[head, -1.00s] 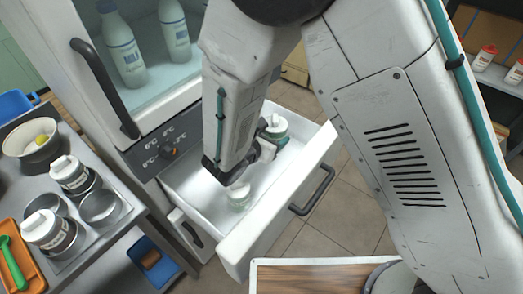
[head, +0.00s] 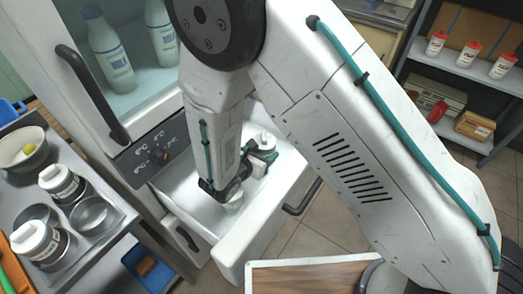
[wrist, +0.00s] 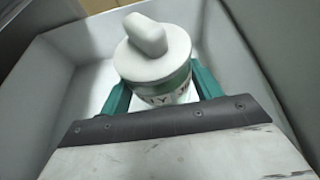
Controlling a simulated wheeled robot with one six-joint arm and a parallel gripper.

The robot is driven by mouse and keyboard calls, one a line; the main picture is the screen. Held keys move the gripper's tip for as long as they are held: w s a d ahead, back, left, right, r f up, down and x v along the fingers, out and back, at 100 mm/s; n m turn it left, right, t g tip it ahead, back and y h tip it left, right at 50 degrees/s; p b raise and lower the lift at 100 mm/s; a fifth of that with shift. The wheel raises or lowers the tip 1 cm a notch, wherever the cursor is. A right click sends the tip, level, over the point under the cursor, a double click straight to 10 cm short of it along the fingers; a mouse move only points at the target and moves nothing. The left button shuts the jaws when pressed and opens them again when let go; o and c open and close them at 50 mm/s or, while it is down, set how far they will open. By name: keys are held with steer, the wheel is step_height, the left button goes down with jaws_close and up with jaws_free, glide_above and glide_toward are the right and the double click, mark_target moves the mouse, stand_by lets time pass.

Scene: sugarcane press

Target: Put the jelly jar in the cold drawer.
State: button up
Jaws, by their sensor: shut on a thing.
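The jelly jar (wrist: 160,68) has a white lid with a thick raised knob and a white and green label with partly visible dark letters. My gripper (wrist: 160,92) is shut on it, with one teal finger on each side. In the head view the jar's white lid (head: 265,139) shows between the teal fingers (head: 261,153), inside the outline of the open cold drawer (head: 240,243). The drawer's pale walls surround the jar in the wrist view. The jar's base is hidden, so I cannot tell whether it touches the drawer floor.
A clear glass item (head: 234,204) is in the drawer, partly behind my wrist. The fridge with milk bottles (head: 111,50) stands above. A steel counter with jars (head: 62,183) is at left, a wooden board (head: 305,278) in front, shelves (head: 470,72) at right.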

steer(key=shift+f, duration=0.25)
steer(key=o, duration=1.3)
steer(key=shift+c, duration=0.2)
steer(key=shift+r, duration=0.3)
steer(key=v, duration=1.2)
steer(key=shift+r, duration=0.4)
